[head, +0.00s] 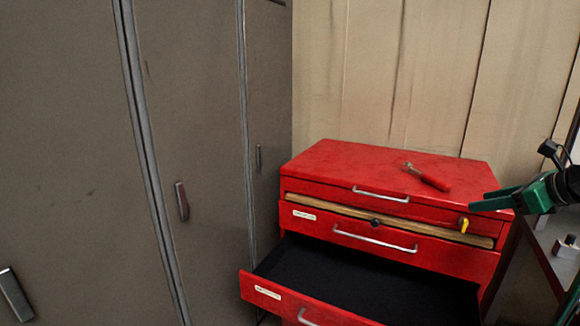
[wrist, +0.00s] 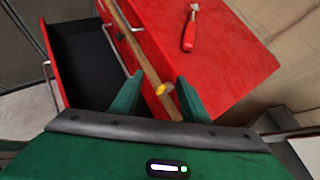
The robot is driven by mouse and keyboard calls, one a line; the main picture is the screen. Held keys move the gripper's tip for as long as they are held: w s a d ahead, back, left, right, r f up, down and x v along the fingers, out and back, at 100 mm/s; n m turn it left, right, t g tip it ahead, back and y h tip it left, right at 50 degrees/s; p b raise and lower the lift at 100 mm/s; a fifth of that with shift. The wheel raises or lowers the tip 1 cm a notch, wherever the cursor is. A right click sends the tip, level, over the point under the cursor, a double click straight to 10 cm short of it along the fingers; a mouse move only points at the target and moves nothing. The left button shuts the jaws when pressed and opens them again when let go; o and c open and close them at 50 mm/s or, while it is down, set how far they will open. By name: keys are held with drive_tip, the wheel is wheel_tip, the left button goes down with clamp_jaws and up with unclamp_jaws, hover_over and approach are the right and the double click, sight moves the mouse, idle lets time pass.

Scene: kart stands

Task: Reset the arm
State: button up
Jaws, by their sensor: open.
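My gripper (head: 490,201) is green and sits at the right edge of the head view, beside the right end of a red tool chest (head: 330,158). In the wrist view its two fingers (wrist: 157,100) are apart, with nothing held between them. Past the fingertips is a yellow key-like piece (wrist: 165,88) on the chest's front, which also shows in the head view (head: 463,225). The chest's lower drawer (head: 262,293) is pulled out, and its dark inside looks empty. The drawers above it look shut.
A red-handled tool (head: 428,176) lies on top of the chest. Tall grey lockers (head: 75,160) with handles fill the left. A dark bench (head: 548,245) with a small metal block (head: 565,247) stands at the right. A panelled wall (head: 380,70) closes the back.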

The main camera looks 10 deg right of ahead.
drive_tip(key=s+a+f+n+g, duration=0.6)
drive_tip(key=s+a+f+n, duration=0.2)
drive_tip(key=a+n, duration=0.4)
drive_tip(key=s+a+f+n+g, duration=0.2)
drive_tip(key=s+n, duration=0.4)
drive_tip(key=s, duration=0.1)
drive_tip(key=s+a+f+n+g+h, duration=0.1)
drive_tip(key=s+a+n+g, duration=0.1)
drive_tip(key=s+n, duration=0.5)
drive_tip(key=shift+a+f+g, duration=0.4)
drive_tip(key=shift+a, duration=0.1)
drive_tip(key=shift+w+f, duration=0.25)
drive_tip(key=shift+w, duration=0.3)
